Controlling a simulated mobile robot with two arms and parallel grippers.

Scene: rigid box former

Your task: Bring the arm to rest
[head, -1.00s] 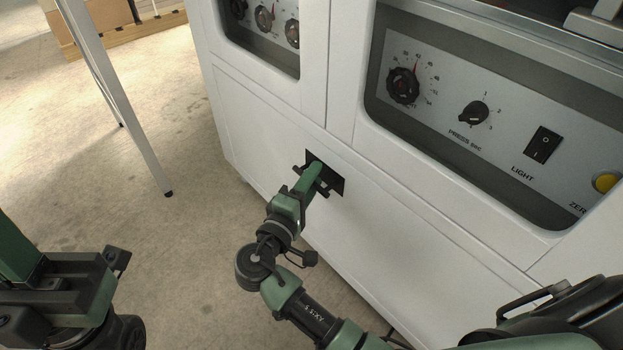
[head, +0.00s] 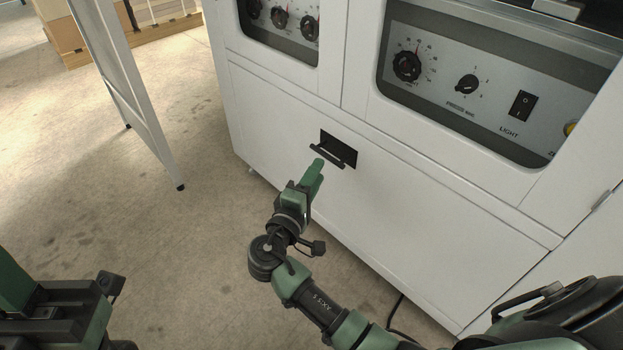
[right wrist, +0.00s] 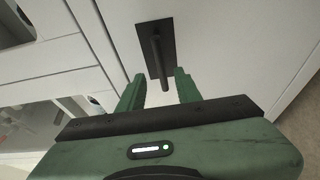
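My right gripper (head: 318,169) is in front of the lower white panel of the machine, just short of a black bar handle (head: 327,155) at a dark recessed plate (head: 342,149). In the right wrist view, its two green fingers (right wrist: 158,88) are spread apart with nothing gripped between them. The handle (right wrist: 158,62) stands out from its plate (right wrist: 153,45), its near end around the fingertips; I cannot tell whether they touch. Part of my left arm (head: 60,310) shows at the lower left; its fingers cannot be made out.
The white machine (head: 400,215) fills the right side, with a control panel of knobs and a light switch (head: 522,106) above. A light metal leg frame (head: 130,95) stands to the left. Wooden pallets and boxes (head: 70,45) are far back. The concrete floor between is open.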

